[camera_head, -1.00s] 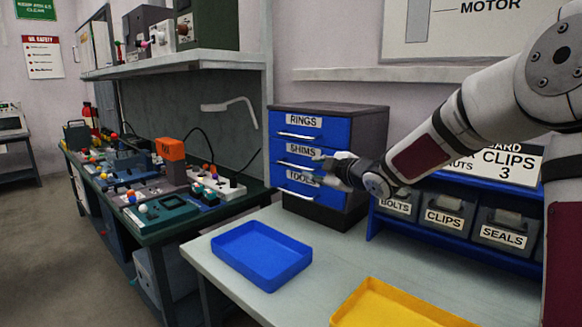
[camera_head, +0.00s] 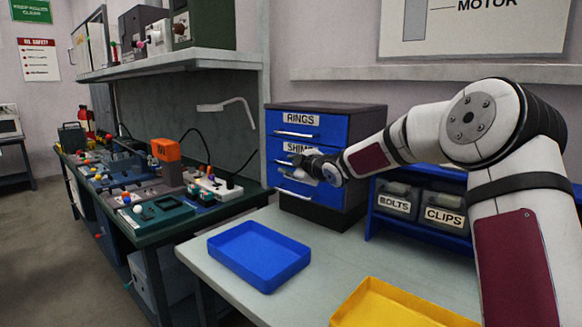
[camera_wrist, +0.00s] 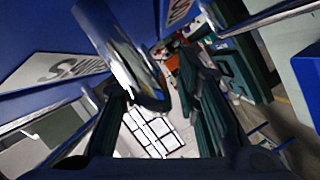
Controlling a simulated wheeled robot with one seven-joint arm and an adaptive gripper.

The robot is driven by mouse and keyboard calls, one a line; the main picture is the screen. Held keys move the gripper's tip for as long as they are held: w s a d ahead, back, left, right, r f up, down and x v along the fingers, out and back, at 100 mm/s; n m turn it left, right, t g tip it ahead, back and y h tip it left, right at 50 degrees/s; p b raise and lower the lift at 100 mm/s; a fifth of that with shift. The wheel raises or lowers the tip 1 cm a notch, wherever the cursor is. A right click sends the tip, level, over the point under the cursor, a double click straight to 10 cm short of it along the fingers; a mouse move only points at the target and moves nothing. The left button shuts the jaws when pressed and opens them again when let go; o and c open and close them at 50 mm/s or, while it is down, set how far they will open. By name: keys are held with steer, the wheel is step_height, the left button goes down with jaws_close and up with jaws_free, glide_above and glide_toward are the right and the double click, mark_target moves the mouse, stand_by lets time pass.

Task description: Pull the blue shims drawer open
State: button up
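The blue shims drawer (camera_head: 270,149) is the middle drawer of a dark cabinet, and its front looks flush with the others. My gripper (camera_head: 308,168) is in front of it, low on its face, covering part of its label and handle. In the wrist view the shims label (camera_wrist: 68,68) is at left, and a shiny metal handle (camera_wrist: 122,72) runs down close to the fingers. My two dark fingers also show there (camera_wrist: 155,120), apart with a clear gap between them. I cannot tell whether either touches the handle.
The rings drawer (camera_head: 328,130) is above, and another handled drawer (camera_head: 320,195) is below. A blue tray (camera_head: 222,247) and a yellow tray (camera_head: 400,296) lie on the table (camera_head: 320,265). Grey bins (camera_head: 443,210) stand right of the cabinet.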

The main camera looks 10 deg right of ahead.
jaws_close()
steer(key=shift+s, duration=0.1)
steer(key=s+a+b, duration=1)
steer(key=a+b, duration=0.3)
steer(key=a, duration=0.1)
steer(key=shift+s+f, duration=0.1)
jaws_free()
